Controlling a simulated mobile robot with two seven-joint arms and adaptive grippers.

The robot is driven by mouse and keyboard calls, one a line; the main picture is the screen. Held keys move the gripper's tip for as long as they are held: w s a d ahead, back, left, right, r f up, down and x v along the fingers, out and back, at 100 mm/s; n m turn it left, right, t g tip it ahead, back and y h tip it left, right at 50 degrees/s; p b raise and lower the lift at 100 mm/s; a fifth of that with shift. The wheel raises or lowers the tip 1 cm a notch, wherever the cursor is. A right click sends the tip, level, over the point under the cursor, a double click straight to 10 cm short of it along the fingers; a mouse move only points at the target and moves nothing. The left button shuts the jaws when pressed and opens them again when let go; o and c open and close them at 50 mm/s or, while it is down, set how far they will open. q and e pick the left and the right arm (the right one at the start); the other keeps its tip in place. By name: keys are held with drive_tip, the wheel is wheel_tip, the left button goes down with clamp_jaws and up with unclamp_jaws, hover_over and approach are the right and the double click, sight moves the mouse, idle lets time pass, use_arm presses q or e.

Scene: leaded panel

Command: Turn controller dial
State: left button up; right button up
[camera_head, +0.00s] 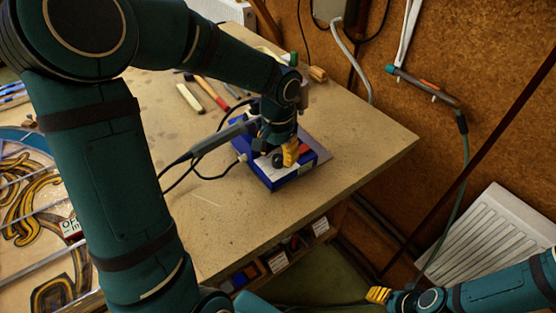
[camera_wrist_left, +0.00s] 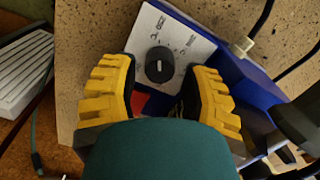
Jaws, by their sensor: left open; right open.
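The controller (camera_head: 292,178) is a blue box with a pale top plate, standing on the workbench. Its black round dial (camera_wrist_left: 159,66) has a white pointer mark and sits on the white plate (camera_wrist_left: 188,38) with printed markings. In the head view, the dial (camera_head: 277,160) shows beside the yellow fingertips. My left gripper (camera_wrist_left: 159,88) is open above the controller, with one yellow finger on each side of the dial; I cannot tell whether they touch it. A red part (camera_head: 305,149) shows beside it. My right gripper (camera_head: 377,294) is open and empty at the lower right, away from the bench.
The wooden workbench (camera_head: 370,140) has bare room to the right of the controller. A soldering iron (camera_head: 222,138) with black cables lies left of it. Tools (camera_head: 212,93) lie behind. A leaded panel (camera_head: 30,190) is at left, a white radiator (camera_head: 495,240) at right.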

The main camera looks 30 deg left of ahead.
use_arm(q)
drive_tip(key=shift+f, duration=0.9)
use_arm(e)
drive_tip(key=shift+f, duration=0.2)
use_arm(q)
clamp_jaws()
drive_tip(key=shift+r+m, duration=0.1)
drive_tip(key=shift+m, duration=0.2)
use_arm(e)
drive_tip(key=shift+r, duration=0.25)
use_arm(q)
drive_tip(key=m+p, duration=0.3)
drive_tip(key=m, duration=0.1)
drive_tip(key=shift+m, duration=0.3)
drive_tip(key=m+p, duration=0.2)
drive_tip(key=m, duration=0.2)
drive_tip(key=shift+m+p, duration=0.3)
drive_tip(key=shift+p, duration=0.05)
drive_tip(key=m+p, duration=0.3)
drive_tip(key=m, duration=0.1)
drive_tip(key=shift+m, duration=0.4)
use_arm(e)
wheel_tip(320, 180, up, 8)
drive_tip(key=w, duration=0.1)
drive_tip(key=shift+w+d+r+t, duration=0.15)
drive_tip(key=shift+w+t, duration=0.15)
drive_tip(key=shift+w, duration=0.05)
